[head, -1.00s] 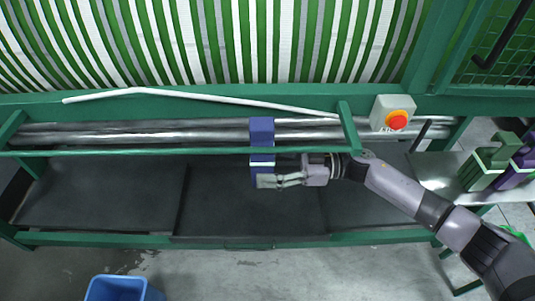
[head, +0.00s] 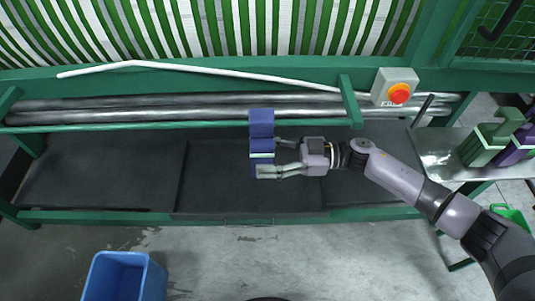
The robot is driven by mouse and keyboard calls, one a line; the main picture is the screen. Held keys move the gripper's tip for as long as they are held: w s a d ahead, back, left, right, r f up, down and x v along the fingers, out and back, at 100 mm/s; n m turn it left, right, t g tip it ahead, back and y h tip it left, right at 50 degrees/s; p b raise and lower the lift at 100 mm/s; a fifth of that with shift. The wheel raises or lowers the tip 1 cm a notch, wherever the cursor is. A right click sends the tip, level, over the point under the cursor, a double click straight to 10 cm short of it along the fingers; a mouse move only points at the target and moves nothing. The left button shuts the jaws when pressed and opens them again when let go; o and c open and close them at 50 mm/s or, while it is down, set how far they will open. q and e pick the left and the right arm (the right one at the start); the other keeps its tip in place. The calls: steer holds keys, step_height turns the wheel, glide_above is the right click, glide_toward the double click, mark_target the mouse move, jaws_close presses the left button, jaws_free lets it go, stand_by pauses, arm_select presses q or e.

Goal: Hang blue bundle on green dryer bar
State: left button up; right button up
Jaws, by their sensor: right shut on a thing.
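The blue bundle (head: 261,130) is in the middle of the head view, upright, with a pale band across its lower part. It overlaps the thin green dryer bar (head: 150,127) and covers a short stretch of it. I cannot tell whether it is looped over the bar or only in front of it. My right gripper (head: 272,158) comes in from the right and is shut on the lower part of the bundle, below the bar. The fingers hide part of the bundle. My left gripper is not in view.
Metal rollers (head: 150,108) run behind the bar, and a dark tray (head: 220,195) lies below. A red stop button (head: 399,93) is on a box at right. Green bundles (head: 487,145) and purple ones (head: 513,152) stand on a side table. A blue bin (head: 123,275) is on the floor.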

steer(key=o, duration=1.4)
